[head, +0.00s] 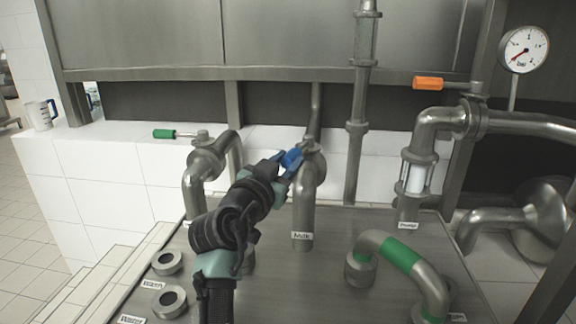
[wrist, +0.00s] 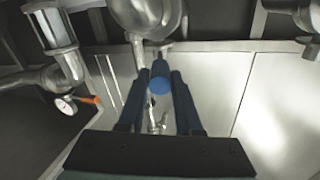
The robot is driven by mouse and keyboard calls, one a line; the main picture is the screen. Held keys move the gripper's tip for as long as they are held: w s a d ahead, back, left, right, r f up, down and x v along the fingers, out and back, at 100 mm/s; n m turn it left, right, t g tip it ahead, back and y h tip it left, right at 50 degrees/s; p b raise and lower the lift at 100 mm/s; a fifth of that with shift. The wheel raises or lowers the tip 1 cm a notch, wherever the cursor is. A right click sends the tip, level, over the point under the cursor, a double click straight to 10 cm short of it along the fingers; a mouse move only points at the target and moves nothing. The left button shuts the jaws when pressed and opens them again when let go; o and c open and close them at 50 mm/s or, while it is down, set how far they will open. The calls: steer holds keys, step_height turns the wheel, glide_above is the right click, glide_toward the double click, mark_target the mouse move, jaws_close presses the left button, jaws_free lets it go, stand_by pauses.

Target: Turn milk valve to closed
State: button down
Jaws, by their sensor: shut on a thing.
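The milk valve has a blue handle (head: 291,158) on a grey metal pipe (head: 304,208) labelled "Milk" (head: 302,236) in the head view. My gripper (head: 286,170) is shut on the blue handle, with a finger on either side. In the wrist view the round end of the blue handle (wrist: 160,84) shows between the two blue fingers of my gripper (wrist: 160,90). My wrist and fingers partly cover the handle in the head view. It points left and slightly toward me from the pipe.
A valve with a green handle (head: 164,133) stands to the left, and one with an orange handle (head: 428,83) to the right. A pressure gauge (head: 523,50) is at the upper right. A green-banded pipe (head: 400,254) rises from the steel counter (head: 325,285). A measuring jug (head: 40,115) stands on the tiled ledge.

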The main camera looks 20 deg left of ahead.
steer(key=c, duration=0.6)
jaws_free()
steer(key=s, duration=1.3)
steer(key=shift+d, duration=0.15)
